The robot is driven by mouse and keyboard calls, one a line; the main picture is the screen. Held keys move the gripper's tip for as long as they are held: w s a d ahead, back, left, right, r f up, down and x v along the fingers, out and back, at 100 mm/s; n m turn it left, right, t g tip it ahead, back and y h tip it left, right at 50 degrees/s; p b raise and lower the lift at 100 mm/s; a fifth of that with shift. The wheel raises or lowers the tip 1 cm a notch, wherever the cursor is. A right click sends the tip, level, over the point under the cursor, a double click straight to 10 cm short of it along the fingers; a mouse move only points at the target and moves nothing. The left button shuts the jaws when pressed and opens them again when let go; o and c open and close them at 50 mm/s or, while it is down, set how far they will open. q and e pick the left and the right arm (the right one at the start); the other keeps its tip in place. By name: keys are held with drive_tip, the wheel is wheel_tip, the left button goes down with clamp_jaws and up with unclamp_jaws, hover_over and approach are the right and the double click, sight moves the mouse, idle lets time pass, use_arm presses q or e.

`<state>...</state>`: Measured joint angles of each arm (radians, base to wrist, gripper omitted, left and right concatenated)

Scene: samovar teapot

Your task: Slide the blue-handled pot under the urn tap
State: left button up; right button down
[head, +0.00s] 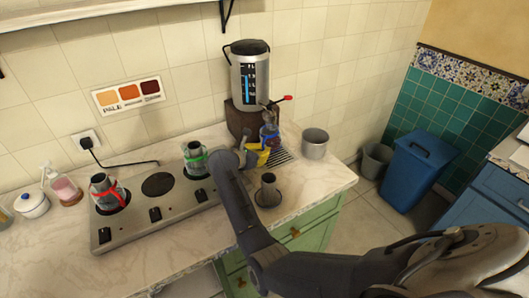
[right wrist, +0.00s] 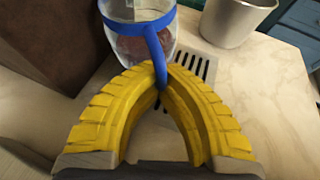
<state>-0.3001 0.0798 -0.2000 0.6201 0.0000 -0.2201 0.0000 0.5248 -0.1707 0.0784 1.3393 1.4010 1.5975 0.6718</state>
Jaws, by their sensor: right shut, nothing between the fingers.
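The blue-handled pot (head: 268,133) is clear glass with a blue band and dark reddish contents. It stands upright in front of the urn (head: 249,75), close below its red-levered tap (head: 285,98). In the right wrist view the pot (right wrist: 140,45) is at the top, with its blue handle (right wrist: 158,55) reaching down to my fingertips. My right gripper (head: 258,155) has yellow fingers and is at the near side of the pot. In the wrist view its fingertips (right wrist: 160,72) meet at the handle, shut with nothing held between them. My left gripper is out of view.
A slotted drip grate (head: 281,157) lies beside the pot. A metal pot (head: 315,144) stands right of it, and a dark cup (head: 268,190) nearer. The stove (head: 140,218) on the left holds red-banded (head: 104,190) and green-banded (head: 194,158) pots. The urn rests on a brown block (head: 238,118).

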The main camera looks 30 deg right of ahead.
drive_tip(key=shift+w+a+r, duration=0.1)
drive_tip(key=shift+w+a, duration=0.4)
drive_tip(key=c, duration=2.1)
unclamp_jaws()
drive_tip(key=o, duration=0.6)
wheel_tip(320, 180, up, 10)
